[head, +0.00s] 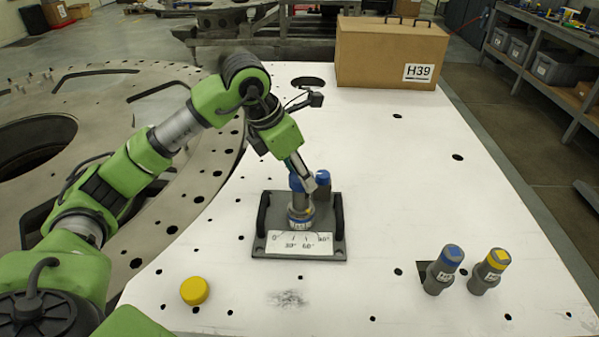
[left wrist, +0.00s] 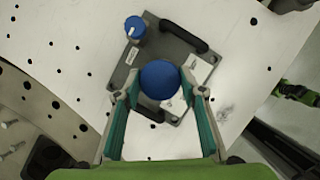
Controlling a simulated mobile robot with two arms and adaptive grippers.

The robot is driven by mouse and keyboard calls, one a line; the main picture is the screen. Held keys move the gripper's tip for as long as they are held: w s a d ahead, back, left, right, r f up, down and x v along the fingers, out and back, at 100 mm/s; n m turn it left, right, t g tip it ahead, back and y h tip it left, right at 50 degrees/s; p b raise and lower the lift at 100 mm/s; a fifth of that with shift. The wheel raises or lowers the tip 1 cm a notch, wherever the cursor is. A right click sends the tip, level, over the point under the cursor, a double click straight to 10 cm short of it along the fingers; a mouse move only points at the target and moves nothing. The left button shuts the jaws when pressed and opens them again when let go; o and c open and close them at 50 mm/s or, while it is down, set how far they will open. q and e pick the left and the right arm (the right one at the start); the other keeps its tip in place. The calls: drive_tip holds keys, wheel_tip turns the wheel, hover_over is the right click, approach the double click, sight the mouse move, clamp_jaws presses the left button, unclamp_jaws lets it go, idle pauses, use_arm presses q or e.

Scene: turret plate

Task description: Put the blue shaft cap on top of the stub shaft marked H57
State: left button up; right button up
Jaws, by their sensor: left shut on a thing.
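The blue shaft cap (left wrist: 160,79) is between the two fingers of my left gripper (left wrist: 158,88), which is shut on it. In the head view the blue cap (head: 296,183) shows at my left fingertips, over a grey stub shaft (head: 299,214) on the dark base plate. The shaft carries a small label too small to read surely. I cannot tell whether the cap touches the shaft top; in the wrist view the cap hides it. My right gripper is not in view.
The dark base plate (head: 334,248) has two black handles, a scale plate (head: 290,242) and a blue knob (head: 323,177). A yellow cap (head: 194,291) lies front left. Two grey shafts, blue-topped (head: 441,272) and yellow-topped (head: 487,274), stand right. A box (head: 375,62) marked H39 stands behind.

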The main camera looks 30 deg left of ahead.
use_arm(q)
drive_tip(key=o, duration=1)
drive_tip(key=v, duration=1.2)
drive_tip(key=shift+a, duration=0.1)
